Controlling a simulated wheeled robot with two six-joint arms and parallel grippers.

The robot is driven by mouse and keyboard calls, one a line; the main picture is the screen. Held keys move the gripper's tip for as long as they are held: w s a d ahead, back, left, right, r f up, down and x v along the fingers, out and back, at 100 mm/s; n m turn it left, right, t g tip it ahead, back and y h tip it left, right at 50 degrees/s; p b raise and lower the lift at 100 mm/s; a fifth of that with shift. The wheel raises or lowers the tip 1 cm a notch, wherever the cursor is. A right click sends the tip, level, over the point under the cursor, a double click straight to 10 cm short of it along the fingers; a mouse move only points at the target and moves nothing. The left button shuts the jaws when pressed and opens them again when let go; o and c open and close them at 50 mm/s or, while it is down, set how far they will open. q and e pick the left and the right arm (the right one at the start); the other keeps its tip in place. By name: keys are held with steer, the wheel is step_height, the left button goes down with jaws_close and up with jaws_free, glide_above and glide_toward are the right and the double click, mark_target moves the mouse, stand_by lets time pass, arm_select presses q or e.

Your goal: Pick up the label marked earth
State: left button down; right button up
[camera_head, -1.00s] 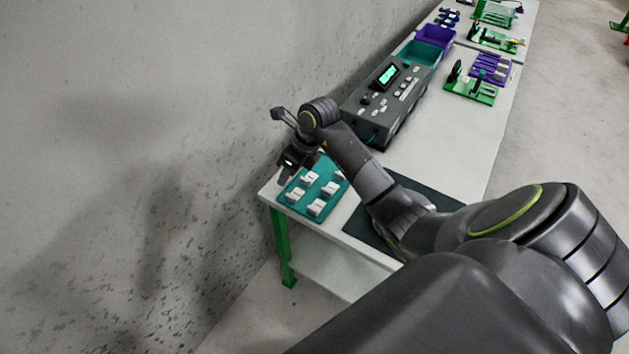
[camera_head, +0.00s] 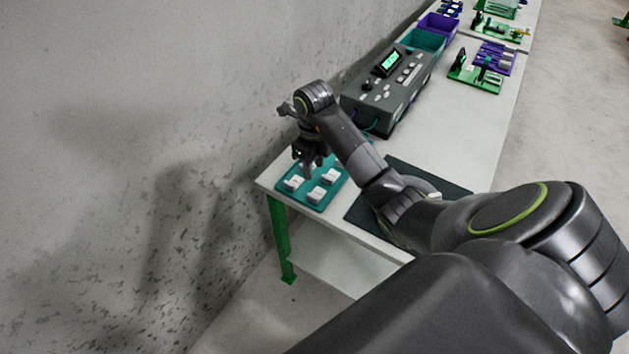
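A teal tray (camera_head: 325,203) at the near left corner of the table holds small white labels. Three show: one at left (camera_head: 293,184), one at front (camera_head: 316,195) and one at right (camera_head: 330,176). Their markings are too small to read, so I cannot tell which is earth. My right gripper (camera_head: 309,168) points down over the back part of the tray and hides what lies behind it. Its fingers are too small and dark to tell whether they are apart or hold a label. My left gripper is not in view.
A grey tester box (camera_head: 392,97) with a green screen stands behind the tray. A dark mat (camera_head: 361,219) lies to its right, partly under my arm. Teal (camera_head: 424,41) and purple (camera_head: 438,24) bins and green fixtures (camera_head: 478,78) stand farther back. A wall (camera_head: 150,120) runs along the left.

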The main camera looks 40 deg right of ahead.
steer(key=b, duration=0.7)
glide_above(313, 196)
steer(key=shift+d+f, duration=0.1)
steer(key=shift+f, duration=3.65)
step_height(313, 196, down, 3)
steer(key=shift+b, duration=0.9)
steer(key=shift+f, duration=0.45)
jaws_close()
